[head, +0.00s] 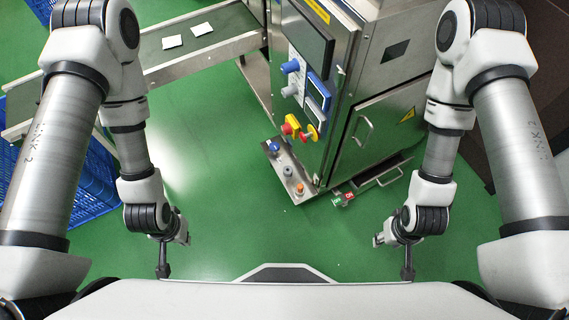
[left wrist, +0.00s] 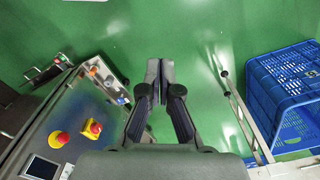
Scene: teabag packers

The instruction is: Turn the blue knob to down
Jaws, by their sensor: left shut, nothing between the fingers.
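A blue knob (head: 290,66) sticks out from the machine's front panel, above a grey knob (head: 289,90). Another blue knob (head: 272,146) is on the low steel plate (head: 280,168), with a grey knob (head: 288,170) and an orange knob (head: 300,188). The pointing direction of the blue knobs is too small to tell. My left gripper (head: 163,272) hangs left of the machine, apart from all knobs. In the left wrist view its fingers (left wrist: 160,72) are shut and empty over the floor. My right gripper (head: 408,272) hangs at the lower right, touching nothing; its opening is unclear.
The steel machine (head: 385,105) stands at the centre. A red-yellow button (head: 291,125) and a yellow-red knob (head: 311,132) protrude from its front. A conveyor (head: 200,62) with white packets is at upper left. A blue crate (left wrist: 285,95) stands beside it. Green floor is clear before the machine.

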